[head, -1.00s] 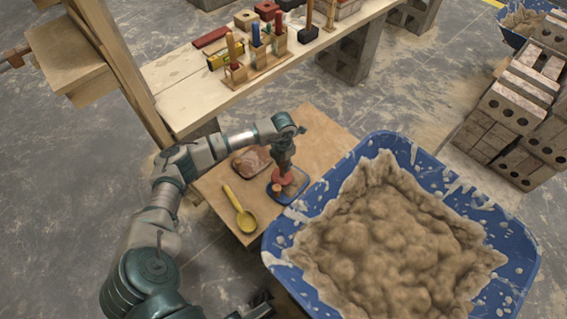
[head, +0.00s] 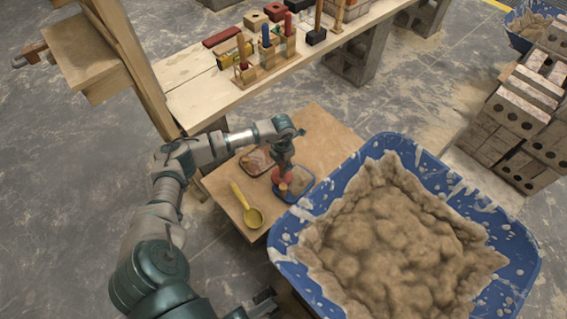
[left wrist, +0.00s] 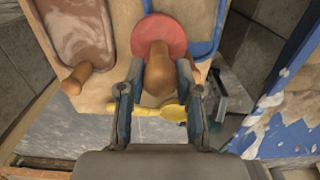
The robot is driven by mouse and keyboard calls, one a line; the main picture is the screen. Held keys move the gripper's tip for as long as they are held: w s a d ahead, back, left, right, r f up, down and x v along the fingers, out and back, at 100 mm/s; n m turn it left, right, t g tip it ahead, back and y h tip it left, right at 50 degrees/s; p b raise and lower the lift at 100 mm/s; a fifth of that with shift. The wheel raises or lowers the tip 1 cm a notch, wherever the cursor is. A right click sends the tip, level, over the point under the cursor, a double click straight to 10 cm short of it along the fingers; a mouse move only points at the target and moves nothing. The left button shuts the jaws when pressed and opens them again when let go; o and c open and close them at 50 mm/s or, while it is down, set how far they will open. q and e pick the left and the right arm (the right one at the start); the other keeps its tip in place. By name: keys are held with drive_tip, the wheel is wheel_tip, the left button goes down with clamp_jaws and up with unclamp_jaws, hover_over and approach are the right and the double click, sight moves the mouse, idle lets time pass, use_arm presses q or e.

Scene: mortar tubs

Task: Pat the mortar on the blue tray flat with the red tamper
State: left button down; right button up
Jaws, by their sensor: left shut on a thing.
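My left gripper (head: 285,158) is shut on the wooden handle (left wrist: 159,76) of the red tamper (head: 281,177). The tamper's red disc (left wrist: 158,34) is at the left side of the blue tray (head: 306,186) and covers part of its left rim in the left wrist view. I cannot tell whether the disc touches the mortar. Tan mortar (left wrist: 188,10) shows in the tray, partly hidden by the disc; the tray's blue rim (left wrist: 216,40) shows at right. A dark gripper, likely my right (head: 262,303), shows at the bottom edge, its jaws unclear.
A reddish-brown tray (left wrist: 75,30) with a wooden handle lies left of the blue tray. A yellow scoop (head: 248,208) lies at the board's front. A large blue tub (head: 425,160) of mortar stands right. A bench (head: 190,95) with tools stands behind. The board's back right (head: 325,135) is clear.

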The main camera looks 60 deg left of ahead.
use_arm(q)
drive_tip(key=shift+f, duration=0.8)
drive_tip(key=shift+r+p, duration=0.4)
drive_tip(key=shift+r, duration=0.7)
drive_tip(key=shift+f, duration=0.15)
drive_tip(key=shift+w+d, duration=0.15)
drive_tip(key=shift+d, duration=0.65)
drive_tip(key=shift+d+p, duration=0.45)
drive_tip(key=shift+d, duration=0.3)
drive_tip(key=shift+f, duration=0.1)
